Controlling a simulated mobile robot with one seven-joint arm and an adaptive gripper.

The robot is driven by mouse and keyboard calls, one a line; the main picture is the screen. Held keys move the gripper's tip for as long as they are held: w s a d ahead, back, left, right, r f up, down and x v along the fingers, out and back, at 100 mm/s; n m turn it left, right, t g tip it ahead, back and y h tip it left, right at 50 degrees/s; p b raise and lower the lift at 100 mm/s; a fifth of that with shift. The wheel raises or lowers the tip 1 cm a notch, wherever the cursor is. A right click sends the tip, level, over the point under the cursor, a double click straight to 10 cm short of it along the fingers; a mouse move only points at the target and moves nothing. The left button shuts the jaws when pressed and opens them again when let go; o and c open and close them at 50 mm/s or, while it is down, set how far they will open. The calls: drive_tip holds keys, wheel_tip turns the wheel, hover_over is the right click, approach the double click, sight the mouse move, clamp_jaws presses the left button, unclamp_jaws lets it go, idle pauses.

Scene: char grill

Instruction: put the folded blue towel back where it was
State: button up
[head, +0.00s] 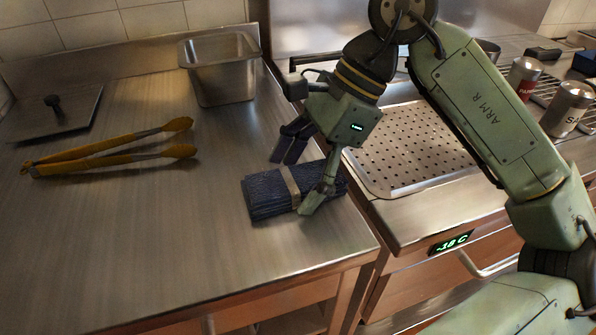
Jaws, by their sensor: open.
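The folded blue towel (268,197) lies flat on the steel counter near its front right corner, with a tan band around its middle. My gripper (297,186) is open and comes down over the towel from the upper right. One finger is at the towel's back edge and the other is in front of its right part. I cannot tell whether the fingers touch the cloth. Part of the towel's right side is hidden behind the front finger.
Yellow-tipped tongs (110,158) lie on the counter's left, below a flat steel lid (52,112). An empty steel pan (222,68) stands at the back. A perforated tray (410,150) is right of the counter, with shaker cans (566,108) beyond. The counter's front left is clear.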

drive_tip(key=shift+r+p, duration=0.45)
drive_tip(key=shift+r, duration=0.05)
drive_tip(key=v, duration=1.1)
drive_tip(key=shift+d+r+b, duration=0.2)
drive_tip(key=shift+r+b, duration=0.05)
drive_tip(key=shift+b, duration=0.05)
